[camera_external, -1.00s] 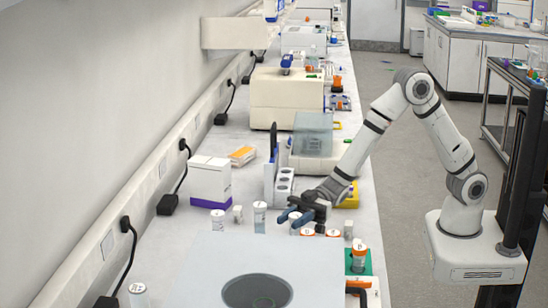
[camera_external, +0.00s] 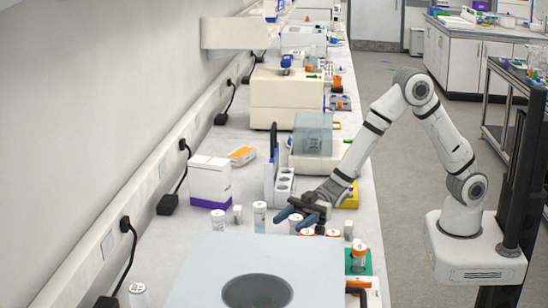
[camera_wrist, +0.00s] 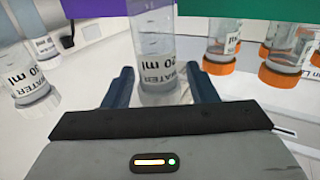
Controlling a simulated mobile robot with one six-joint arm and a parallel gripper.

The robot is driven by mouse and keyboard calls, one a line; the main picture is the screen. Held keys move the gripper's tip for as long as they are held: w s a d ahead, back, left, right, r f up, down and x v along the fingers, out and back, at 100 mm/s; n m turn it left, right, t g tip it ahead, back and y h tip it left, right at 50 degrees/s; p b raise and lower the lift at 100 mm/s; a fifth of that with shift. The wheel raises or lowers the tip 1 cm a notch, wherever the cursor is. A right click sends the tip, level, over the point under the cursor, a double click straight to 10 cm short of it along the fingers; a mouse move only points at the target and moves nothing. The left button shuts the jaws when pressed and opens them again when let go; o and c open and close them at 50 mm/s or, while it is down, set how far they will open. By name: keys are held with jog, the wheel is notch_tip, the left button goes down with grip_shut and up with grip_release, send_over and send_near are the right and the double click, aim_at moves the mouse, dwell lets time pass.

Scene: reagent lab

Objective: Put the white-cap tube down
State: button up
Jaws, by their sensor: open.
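My gripper (camera_external: 291,219) is low over the bench, with its jaws open. In the wrist view its two fingers (camera_wrist: 163,88) stand on either side of a clear tube (camera_wrist: 155,45) labelled WATER 20 ml, with a narrow gap beside it. In the external view this white-cap tube (camera_external: 295,219) is upright at the fingers and partly hidden by them; I cannot see its base there. Two more white-cap tubes stand to the left, one close by (camera_external: 260,217) and one farther off (camera_external: 217,223).
Orange-cap tubes stand close to the right of my gripper, one (camera_external: 333,233) near it and another (camera_external: 360,256) on a green holder. A grey-white slab with a dark round recess (camera_external: 257,291) lies in front. A white box (camera_external: 210,180) and a tube rack (camera_external: 284,184) stand behind.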

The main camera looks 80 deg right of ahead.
jog(key=s+d+m+t+h+b, duration=0.1)
jog(key=s+d+m+h, duration=0.3)
jog(key=d, duration=0.6)
jog(key=s+d+r+m+h, duration=0.1)
jog(key=d+h, duration=0.4)
jog(key=d, duration=0.4)
jog(key=s+d+m+t+h+b, duration=0.1)
jog(key=s+d+m+h, duration=0.3)
jog(key=d, duration=0.6)
jog(key=s+d+m+g+h, duration=0.1)
jog(key=s+g, duration=0.3)
jog(key=s, duration=0.6)
jog(key=s+d+m+g+h, duration=0.1)
jog(key=s+g, duration=0.3)
jog(key=s, duration=0.6)
jog(key=shift+s+d+f+m+g+h, duration=0.25)
jog(key=shift+d+f+m, duration=0.2)
jog(key=shift+d, duration=0.45)
jog(key=shift+r+p, duration=0.7)
jog(key=shift+o, duration=0.6)
